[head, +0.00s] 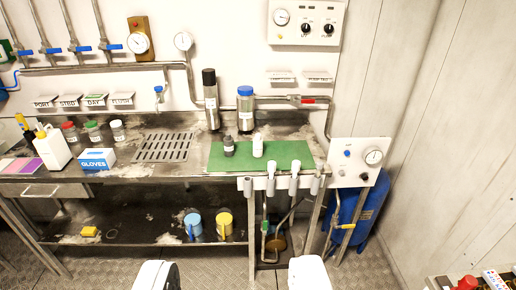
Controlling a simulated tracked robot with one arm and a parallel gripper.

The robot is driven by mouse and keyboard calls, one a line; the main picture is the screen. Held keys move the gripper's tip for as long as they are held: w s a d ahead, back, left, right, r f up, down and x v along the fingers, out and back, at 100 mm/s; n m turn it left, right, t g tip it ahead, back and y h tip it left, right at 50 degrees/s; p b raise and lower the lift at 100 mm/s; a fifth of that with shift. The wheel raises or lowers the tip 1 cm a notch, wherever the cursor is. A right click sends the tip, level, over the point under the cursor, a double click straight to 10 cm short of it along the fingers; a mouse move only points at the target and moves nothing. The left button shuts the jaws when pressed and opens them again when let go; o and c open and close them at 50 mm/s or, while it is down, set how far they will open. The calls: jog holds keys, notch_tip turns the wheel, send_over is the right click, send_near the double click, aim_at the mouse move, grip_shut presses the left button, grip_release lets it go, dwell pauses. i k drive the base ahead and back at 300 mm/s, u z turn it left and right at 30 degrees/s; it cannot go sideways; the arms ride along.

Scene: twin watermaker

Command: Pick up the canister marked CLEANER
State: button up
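No label reading CLEANER is legible in the head view, so I cannot tell which container is that canister. A small dark bottle (228,147) and a small white bottle (258,146) stand on the green mat (290,152). A white jug-like bottle (52,149) stands at the left. My gripper (232,276) is open, its two white fingers wide apart at the bottom edge, empty and well short of the bench.
Jars with coloured lids (93,132) and a gloves box (96,159) stand on the bench's left. A drain grate (164,147) lies mid-bench. Blue (193,225) and yellow (224,224) mugs stand on the lower shelf.

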aim_at(51, 146)
jog(key=u, duration=0.2)
jog(key=i, duration=1.25)
jog(key=u, duration=0.45)
jog(key=i, duration=1.6)
jog(key=u, duration=0.1)
